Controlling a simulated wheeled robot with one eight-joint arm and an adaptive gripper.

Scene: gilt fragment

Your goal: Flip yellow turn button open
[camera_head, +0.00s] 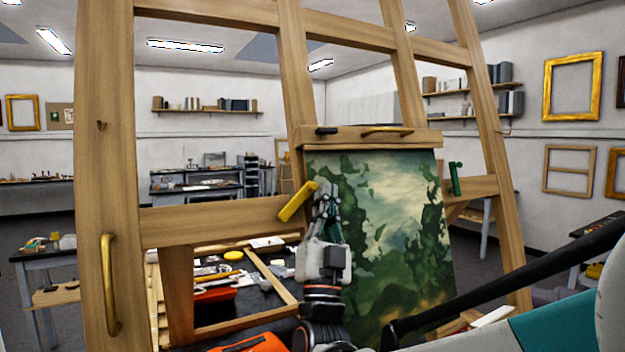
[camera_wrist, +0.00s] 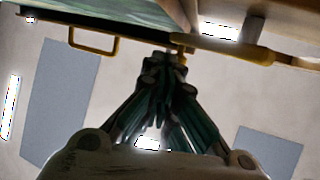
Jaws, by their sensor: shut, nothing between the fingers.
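The yellow turn button (camera_head: 297,202) sits at the left edge of the painting panel (camera_head: 385,235), on the easel's wooden crossbar (camera_head: 215,216). It is tilted, with its upper right end toward the panel and its lower left end over the crossbar. In the wrist view the yellow bar (camera_wrist: 225,50) runs across the upper right. My gripper (camera_head: 330,188) is shut and empty, pointing up in front of the panel's left part, just right of the button's upper end. In the wrist view the fingertips (camera_wrist: 164,60) are close below the bar's left end; contact cannot be told.
A green turn button (camera_head: 455,178) stands upright at the panel's right edge. A black one (camera_head: 326,130) and a brass handle (camera_head: 386,131) are on the top rail. The left easel post (camera_head: 104,180) bears a large brass handle (camera_head: 109,285). A cluttered table (camera_head: 262,290) lies behind.

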